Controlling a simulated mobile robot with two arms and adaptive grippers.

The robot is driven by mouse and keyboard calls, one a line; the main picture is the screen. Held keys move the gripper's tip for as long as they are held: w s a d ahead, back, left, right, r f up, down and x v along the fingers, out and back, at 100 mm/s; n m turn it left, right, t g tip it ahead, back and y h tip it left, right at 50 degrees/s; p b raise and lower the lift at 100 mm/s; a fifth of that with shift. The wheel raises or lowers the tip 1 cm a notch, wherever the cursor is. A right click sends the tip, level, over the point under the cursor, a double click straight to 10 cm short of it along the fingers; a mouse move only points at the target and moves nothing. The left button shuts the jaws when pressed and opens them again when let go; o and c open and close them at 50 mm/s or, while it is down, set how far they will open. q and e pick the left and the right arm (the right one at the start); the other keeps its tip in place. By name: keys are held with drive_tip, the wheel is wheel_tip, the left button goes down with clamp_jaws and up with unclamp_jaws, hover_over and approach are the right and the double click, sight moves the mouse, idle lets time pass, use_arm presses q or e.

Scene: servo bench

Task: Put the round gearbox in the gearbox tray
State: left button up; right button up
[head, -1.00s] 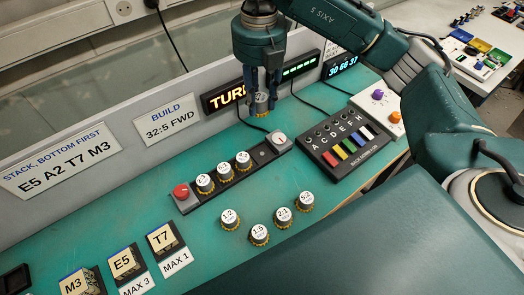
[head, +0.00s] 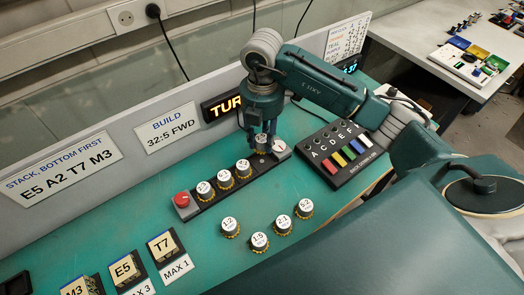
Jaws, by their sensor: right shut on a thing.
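My right gripper (head: 262,143) points down over the right part of the dark rail (head: 206,205). It is shut on a round white-topped gear module (head: 262,142), at the rail's open place beside the white end knob (head: 279,146). The fingers partly hide the module, so I cannot tell whether it is seated. Three similar modules sit in the rail to its left, one of them here (head: 224,178). I cannot tell which thing is the round gearbox or the gearbox tray. A table at the far right holds small coloured trays (head: 458,42) with small parts. My left gripper is not in view.
Several loose gear modules (head: 260,242) stand on the green bench in front of the rail. A keypad with coloured keys (head: 340,151) lies to the right. Lettered blocks (head: 124,271) stand at the front left. A grey back panel (head: 110,175) with signs runs behind.

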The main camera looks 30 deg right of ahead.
sight(262, 161)
wheel_tip(262, 161, down, 6)
drive_tip(key=shift+f+p, duration=0.1)
drive_tip(key=shift+p, duration=0.45)
drive_tip(key=shift+f, duration=0.1)
drive_tip(key=shift+f, duration=0.2)
drive_tip(key=o, duration=0.9)
drive_tip(key=shift+r, duration=0.1)
